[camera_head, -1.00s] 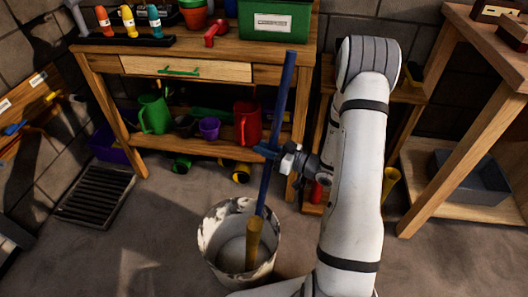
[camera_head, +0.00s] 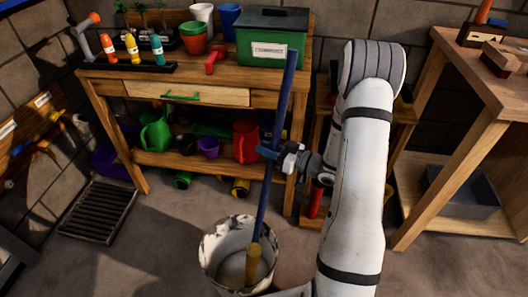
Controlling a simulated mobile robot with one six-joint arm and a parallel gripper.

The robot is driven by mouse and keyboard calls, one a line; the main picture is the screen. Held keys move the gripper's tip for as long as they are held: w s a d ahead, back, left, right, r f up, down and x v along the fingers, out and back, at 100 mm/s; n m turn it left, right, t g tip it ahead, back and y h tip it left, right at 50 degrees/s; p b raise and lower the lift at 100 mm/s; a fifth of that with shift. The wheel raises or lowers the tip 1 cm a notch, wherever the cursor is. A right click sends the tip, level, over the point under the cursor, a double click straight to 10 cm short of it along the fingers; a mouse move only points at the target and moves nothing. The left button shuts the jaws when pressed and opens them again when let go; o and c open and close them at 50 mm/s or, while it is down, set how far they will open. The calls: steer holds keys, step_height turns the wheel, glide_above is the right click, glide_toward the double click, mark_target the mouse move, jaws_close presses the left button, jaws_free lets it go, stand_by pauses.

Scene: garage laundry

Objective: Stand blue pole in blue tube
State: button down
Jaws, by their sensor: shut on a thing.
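My gripper (camera_head: 281,155) is shut on the blue pole (camera_head: 264,198) around its middle. The pole is nearly upright, with its top leaning to the right in the picture. Its top end overlaps the green box in the picture. Its lower part passes over the mouth of a worn white bucket (camera_head: 222,238). A yellow cylinder (camera_head: 253,266) in the bucket overlaps the pole's lower end. I cannot tell whether the two touch or how the pole ends there. I cannot make out a blue tube; my arm covers part of the area on the right.
A wooden workbench (camera_head: 143,162) stands behind, with a green box (camera_head: 266,54), bottles and pots on it. A red tube (camera_head: 316,201) and a yellow one (camera_head: 388,190) show beside my arm. A wooden table (camera_head: 480,85) stands right. A floor grate (camera_head: 98,212) lies left.

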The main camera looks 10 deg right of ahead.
step_height(320, 180, up, 15)
steer(key=w+d+p, duration=0.2)
steer(key=d+p, duration=0.1)
steer(key=p, duration=0.7)
steer(key=shift+a+r+p, duration=0.1)
steer(key=shift+r+p, duration=0.05)
steer(key=shift+p, duration=0.2)
